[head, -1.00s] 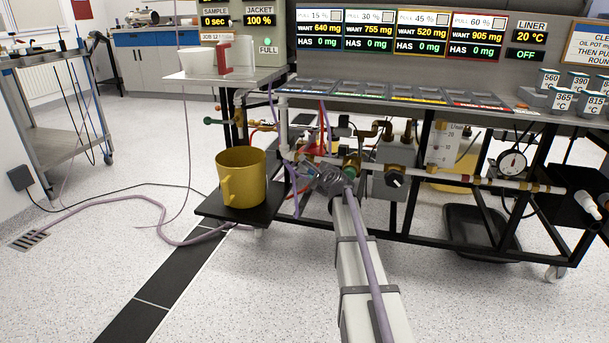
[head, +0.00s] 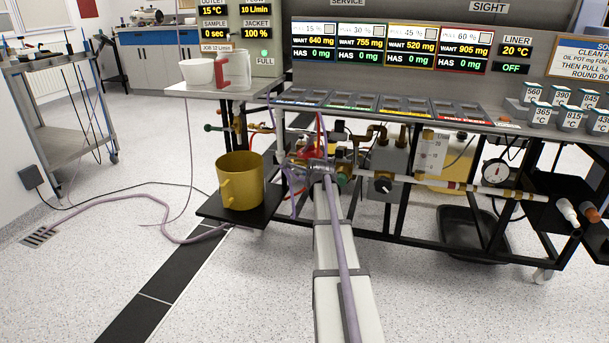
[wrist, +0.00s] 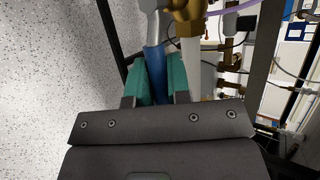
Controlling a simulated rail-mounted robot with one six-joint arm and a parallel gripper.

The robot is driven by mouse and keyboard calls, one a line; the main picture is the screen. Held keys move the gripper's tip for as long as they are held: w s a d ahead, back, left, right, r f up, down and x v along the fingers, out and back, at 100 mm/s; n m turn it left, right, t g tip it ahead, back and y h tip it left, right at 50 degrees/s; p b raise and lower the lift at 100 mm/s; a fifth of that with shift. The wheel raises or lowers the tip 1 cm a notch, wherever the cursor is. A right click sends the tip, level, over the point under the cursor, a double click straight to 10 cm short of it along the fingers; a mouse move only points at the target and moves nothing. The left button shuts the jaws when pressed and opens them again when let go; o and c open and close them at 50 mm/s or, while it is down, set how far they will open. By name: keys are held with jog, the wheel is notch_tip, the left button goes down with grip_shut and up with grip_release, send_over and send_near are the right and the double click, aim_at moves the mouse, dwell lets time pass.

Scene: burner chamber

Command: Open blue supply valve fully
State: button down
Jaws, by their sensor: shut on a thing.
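The blue valve handle (wrist: 154,60) is a blue-sleeved lever running from a silver metal fitting (wrist: 152,6) at the top of the wrist view. My gripper (wrist: 156,76) has teal finger pads, one on each side of the blue sleeve, and is shut on it. The lower end of the handle is hidden between the fingers and the gripper body. In the head view my arm reaches to the pipework under the bench, and the blue handle cannot be made out there.
A brass fitting (wrist: 188,28) with a white pipe sits close right of the handle. A yellow mug (head: 240,182) stands on a low black shelf left of my arm. A white pipe (head: 450,185) and black frame bars lie to the right.

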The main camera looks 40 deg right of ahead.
jog(key=c, duration=1.1)
grip_release()
jog(key=shift+r, duration=0.1)
jog(key=p+v, duration=0.5)
jog(key=v, duration=0.5)
jog(key=shift+s+a+r+p, duration=0.1)
jog(key=shift+s+a+p, duration=0.15)
jog(key=shift+s+p, duration=0.05)
